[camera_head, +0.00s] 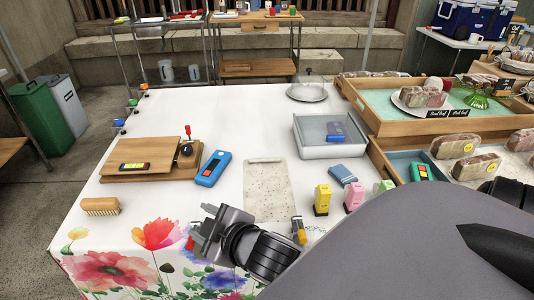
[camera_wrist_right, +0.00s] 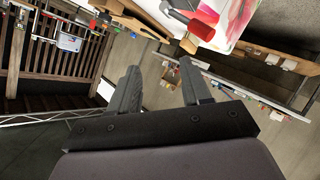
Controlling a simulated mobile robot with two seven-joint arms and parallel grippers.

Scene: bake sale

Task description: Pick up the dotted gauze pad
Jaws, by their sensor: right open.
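I cannot pick out a surely dotted gauze pad. A small blue folded pad (camera_head: 342,175) lies on the white table right of the middle; its pattern is too small to tell. A pale speckled rectangular sheet or board (camera_head: 267,192) lies flat left of it. My right gripper (camera_head: 198,236) is over the table's front edge, left of and nearer than both, touching neither. In the right wrist view its two fingers (camera_wrist_right: 160,72) stand apart with nothing between them. Neither pad nor sheet can be made out in that view. My left gripper is not in view.
A blue device (camera_head: 213,168) and a wooden board (camera_head: 150,166) lie at left, a brush (camera_head: 101,206) nearer. A grey tray (camera_head: 325,150) stands behind the pad. Yellow (camera_head: 322,199) and pink (camera_head: 354,196) small items stand in front.

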